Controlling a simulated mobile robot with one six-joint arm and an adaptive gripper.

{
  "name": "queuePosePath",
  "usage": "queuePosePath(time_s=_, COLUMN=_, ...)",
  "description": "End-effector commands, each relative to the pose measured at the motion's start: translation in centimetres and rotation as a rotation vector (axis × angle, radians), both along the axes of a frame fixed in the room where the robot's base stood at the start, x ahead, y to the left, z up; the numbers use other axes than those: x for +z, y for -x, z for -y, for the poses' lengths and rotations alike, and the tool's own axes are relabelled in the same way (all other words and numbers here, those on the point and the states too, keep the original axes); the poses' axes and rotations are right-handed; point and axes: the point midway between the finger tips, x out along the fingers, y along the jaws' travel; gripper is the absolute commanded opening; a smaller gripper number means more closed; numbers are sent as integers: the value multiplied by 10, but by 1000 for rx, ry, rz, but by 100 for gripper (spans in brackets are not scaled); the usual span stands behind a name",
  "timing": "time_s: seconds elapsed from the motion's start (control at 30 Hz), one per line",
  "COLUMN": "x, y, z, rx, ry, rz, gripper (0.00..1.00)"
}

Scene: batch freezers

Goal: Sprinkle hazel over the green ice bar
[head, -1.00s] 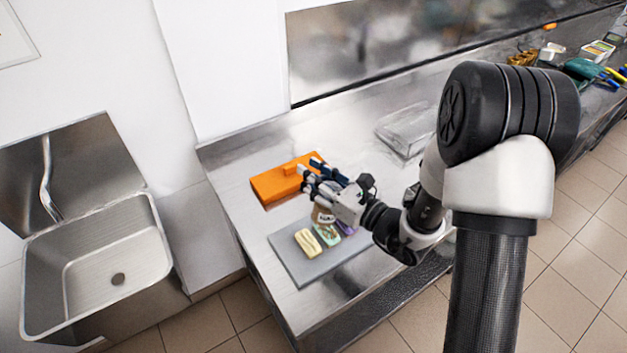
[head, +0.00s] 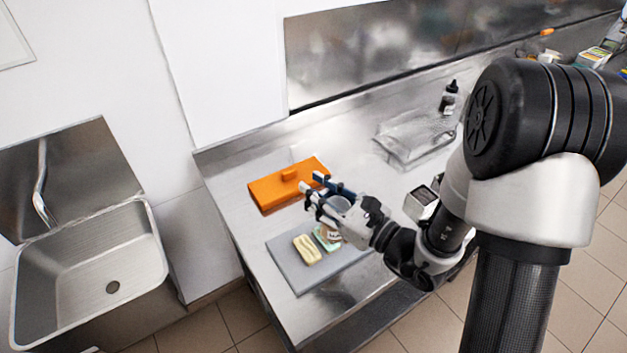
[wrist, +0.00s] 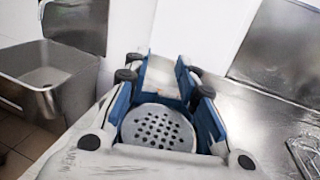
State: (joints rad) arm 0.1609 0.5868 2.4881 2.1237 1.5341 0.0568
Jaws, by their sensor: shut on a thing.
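My gripper (head: 319,188) is shut on a shaker (head: 331,234) with a tan label and holds it over the grey board (head: 288,264). In the wrist view its round, perforated metal lid (wrist: 158,127) sits between the blue finger pads (wrist: 162,85). The green ice bar (head: 325,243) lies on the board, partly hidden behind the shaker. A pale yellow bar (head: 307,249) lies left of it in plain view. I cannot tell whether the shaker is tilted or whether anything falls from it.
An orange lidded box (head: 270,192) sits on the steel counter behind the board. A clear tray (head: 410,140) and a dark bottle (head: 449,97) stand farther right. A sink (head: 90,265) is at the left, beyond the counter edge. The counter's left strip is clear.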

Motion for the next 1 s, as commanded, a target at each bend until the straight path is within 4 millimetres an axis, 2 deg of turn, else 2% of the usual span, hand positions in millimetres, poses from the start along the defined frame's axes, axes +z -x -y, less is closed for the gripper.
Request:
queuePosePath(time_s=0.1, x=0, y=18, z=6, rx=-2, ry=-3, rz=0, gripper=0)
queuePosePath(time_s=0.47, x=5, y=28, z=10, rx=5, ry=2, rz=-5, gripper=0)
queuePosePath(time_s=0.77, x=6, y=44, z=13, rx=0, ry=-3, rz=-5, gripper=0)
queuePosePath(time_s=1.0, x=0, y=76, z=23, rx=-5, ry=-4, rz=-3, gripper=0)
